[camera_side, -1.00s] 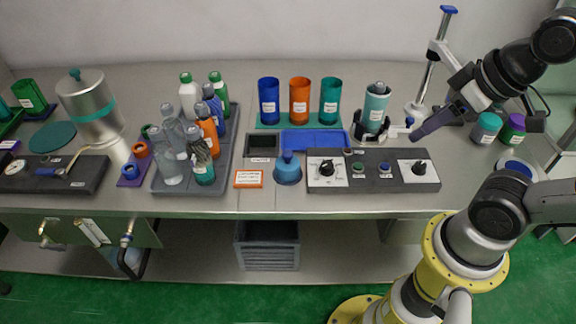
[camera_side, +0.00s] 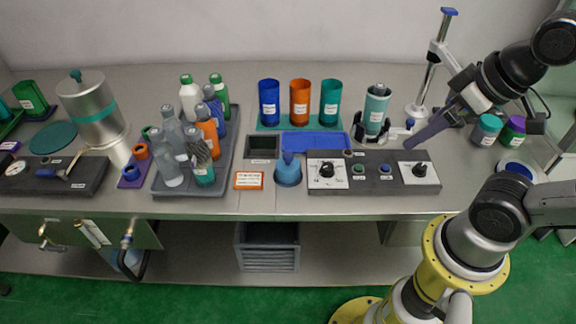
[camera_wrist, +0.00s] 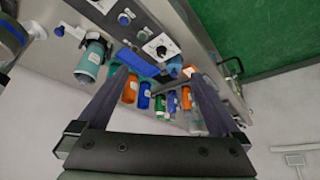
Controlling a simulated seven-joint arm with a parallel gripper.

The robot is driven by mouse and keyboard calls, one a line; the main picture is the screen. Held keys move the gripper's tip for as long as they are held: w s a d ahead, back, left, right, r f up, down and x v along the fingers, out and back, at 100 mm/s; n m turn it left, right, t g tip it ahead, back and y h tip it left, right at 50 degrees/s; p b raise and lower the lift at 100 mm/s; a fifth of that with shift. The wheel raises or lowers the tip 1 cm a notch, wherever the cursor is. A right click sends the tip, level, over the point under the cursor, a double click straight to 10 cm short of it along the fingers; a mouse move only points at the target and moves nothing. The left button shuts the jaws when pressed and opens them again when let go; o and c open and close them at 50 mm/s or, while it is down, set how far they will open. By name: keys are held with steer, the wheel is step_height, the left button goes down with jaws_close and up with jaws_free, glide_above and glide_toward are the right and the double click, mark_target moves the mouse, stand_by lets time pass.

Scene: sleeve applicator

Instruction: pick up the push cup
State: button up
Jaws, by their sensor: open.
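The push cup, which I take to be the blue domed cup with a knob on top (camera_side: 288,171), stands upright on the bench's front part, just left of the control panel. In the wrist view a blue shape (camera_wrist: 174,66) between the fingers looks like it. My gripper (camera_side: 409,143) is well to the right of it in the side view, over the right part of the control panel, fingers angled down-left. In the wrist view my gripper (camera_wrist: 158,76) has its two fingers spread, with nothing held between them.
The control panel (camera_side: 400,186) with dials lies right of the cup. A teal bottle (camera_side: 376,110) stands in a holder close to my gripper. Blue, orange and teal cups (camera_side: 300,102) stand behind a blue tray (camera_side: 315,142). A grey bottle tray (camera_side: 222,165) is at left.

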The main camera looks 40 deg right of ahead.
steer(key=w+r+n, duration=0.5)
steer(key=w+n, duration=0.1)
steer(key=n, duration=0.2)
steer(key=n+g, duration=0.5)
steer(key=n, duration=0.5)
glide_above(288, 164)
steer(key=w+d, duration=0.1)
steer(key=d, duration=0.2)
step_height(288, 164, down, 12)
steer(key=r, duration=0.1)
steer(key=shift+g, duration=0.3)
steer(key=f, duration=0.4)
steer(key=a+f, duration=0.1)
steer(key=f, duration=0.7)
steer(key=shift+w+a+f, duration=0.15)
steer(key=shift+f, duration=0.25)
steer(key=shift+a+f, duration=0.2)
steer(key=shift+f, duration=1.3)
steer(key=shift+a+f, duration=0.15)
steer(key=shift+f, duration=1.3)
